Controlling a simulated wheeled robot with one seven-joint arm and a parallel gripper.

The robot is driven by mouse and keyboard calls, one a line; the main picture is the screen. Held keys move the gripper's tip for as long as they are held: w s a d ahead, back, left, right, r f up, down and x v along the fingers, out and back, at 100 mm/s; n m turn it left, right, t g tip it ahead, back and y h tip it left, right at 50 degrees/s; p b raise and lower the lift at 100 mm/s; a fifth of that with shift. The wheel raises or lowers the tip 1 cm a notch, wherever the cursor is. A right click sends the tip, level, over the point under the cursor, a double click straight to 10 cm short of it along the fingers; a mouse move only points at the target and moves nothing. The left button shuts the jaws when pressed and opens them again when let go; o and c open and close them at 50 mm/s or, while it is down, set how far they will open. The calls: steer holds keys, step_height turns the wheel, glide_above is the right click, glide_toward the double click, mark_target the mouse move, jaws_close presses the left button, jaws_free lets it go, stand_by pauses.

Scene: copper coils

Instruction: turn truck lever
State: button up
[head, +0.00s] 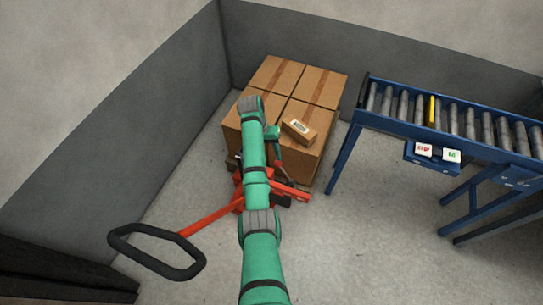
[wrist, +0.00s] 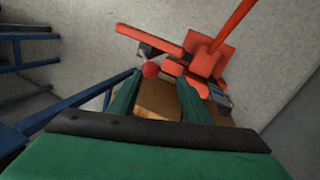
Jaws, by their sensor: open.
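The red-orange truck (head: 212,214) stands against the stacked cartons, its black loop handle (head: 157,250) reaching out to the lower left. In the wrist view its red frame (wrist: 208,60) fills the upper middle. In the head view my gripper (head: 279,158) is beside the cartons, above the truck's body, and my arm hides part of the truck.
Large brown cartons (head: 315,86) stand in the wall corner, with a small labelled box (head: 298,131) on top. A blue roller conveyor (head: 400,126) with a button panel (head: 433,157) is at the right. Grey walls (head: 130,120) close the left and back. Floor is clear in front.

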stand_by(0.4)
steer(key=v, duration=1)
steer(key=shift+a+r, duration=0.2)
steer(key=shift+r, duration=0.15)
stand_by(0.5)
